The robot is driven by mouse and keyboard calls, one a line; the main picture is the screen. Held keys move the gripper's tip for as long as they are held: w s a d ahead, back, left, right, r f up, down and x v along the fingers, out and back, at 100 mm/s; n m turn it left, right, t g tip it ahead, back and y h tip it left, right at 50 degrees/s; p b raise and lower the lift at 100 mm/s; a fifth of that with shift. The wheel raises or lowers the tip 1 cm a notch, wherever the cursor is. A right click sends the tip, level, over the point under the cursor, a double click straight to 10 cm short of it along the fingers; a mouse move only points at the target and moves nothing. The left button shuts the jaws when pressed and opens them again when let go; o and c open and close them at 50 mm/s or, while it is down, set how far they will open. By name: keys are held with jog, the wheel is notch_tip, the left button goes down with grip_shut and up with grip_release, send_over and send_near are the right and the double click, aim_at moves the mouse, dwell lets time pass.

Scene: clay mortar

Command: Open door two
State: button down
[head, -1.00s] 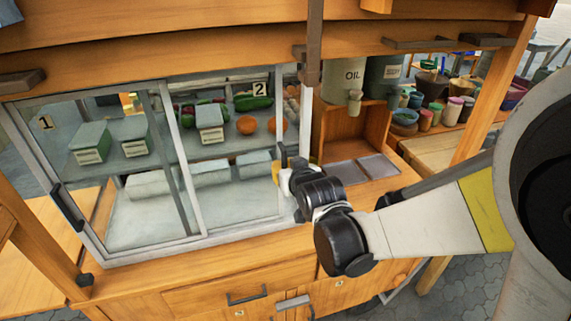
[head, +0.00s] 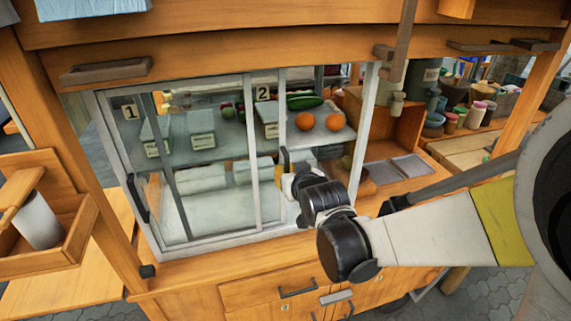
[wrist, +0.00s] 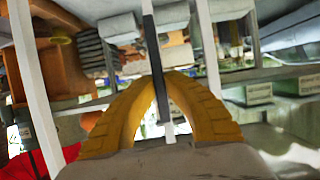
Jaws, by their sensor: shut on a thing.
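Door two (head: 240,185) is a sliding glass pane with a "2" label near its top right, in the head view. It stands slid to the left, overlapping door one (head: 150,185). A gap is open between its right edge and the right frame post. My gripper (head: 284,180) is at door two's right edge, on its dark upright handle (head: 283,160). In the wrist view the yellow fingers of my gripper (wrist: 162,100) are closed around the dark handle bar (wrist: 153,50). The fingertips are partly hidden in the head view.
Door one has a dark handle (head: 136,198) at its left edge. Behind the glass are boxes, oranges (head: 304,122) and green vegetables (head: 304,102) on a shelf. A wooden counter (head: 230,262) with drawers lies below. A wooden side shelf (head: 45,220) stands at the left.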

jog(key=c, duration=1.5)
grip_release()
jog(key=shift+w, duration=0.1)
jog(key=shift+o, duration=0.2)
jog(key=v, duration=1.2)
jog(key=s+d+f+m+g+h+b, duration=0.1)
jog(key=s+d+f+g+h, duration=0.1)
jog(key=s+d, duration=0.5)
jog(key=s+d+f+m+g+h+b, duration=0.1)
jog(key=s+d+f+g, duration=0.3)
jog(key=s+d, duration=0.4)
jog(key=shift+s+f+m+h, duration=0.35)
jog(key=shift+s+m, duration=0.25)
jog(key=shift+s, duration=0.3)
